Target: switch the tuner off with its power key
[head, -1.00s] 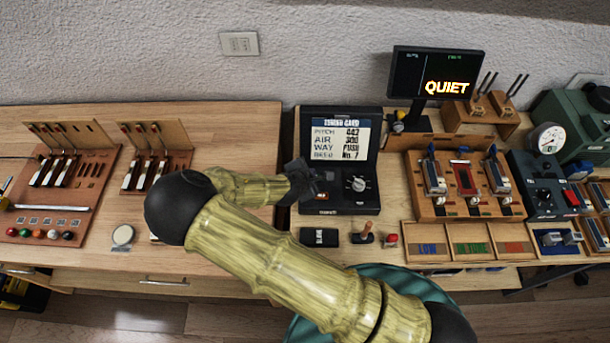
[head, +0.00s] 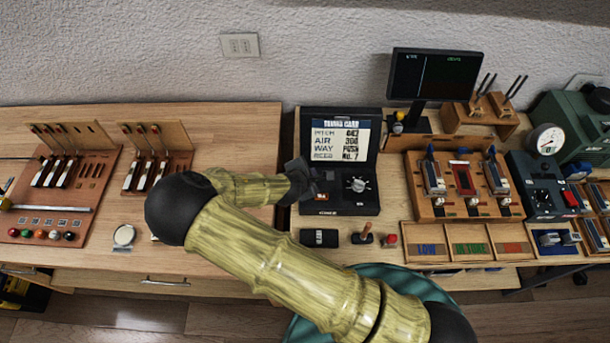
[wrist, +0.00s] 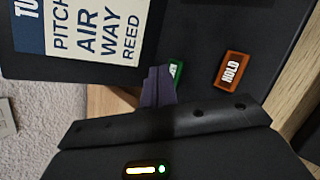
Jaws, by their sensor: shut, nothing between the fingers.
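The tuner is a black open case (head: 345,207) on the right-hand bench, with a knob (head: 358,184) on its deck and a printed card (head: 338,139) in its raised lid. My gripper (head: 302,178) is shut and empty at the left part of the tuner deck. In the wrist view the finger (wrist: 157,88) covers part of a green key (wrist: 175,72); I cannot tell whether it touches it. I cannot read the green key's label, and no key is clearly the power key.
A dark monitor (head: 434,76) stands behind and to the right. A small black box (head: 319,238), a wooden-handled tool (head: 364,234) and a red button (head: 389,239) lie in front of the tuner. A wooden block with levers (head: 464,206) stands to the right.

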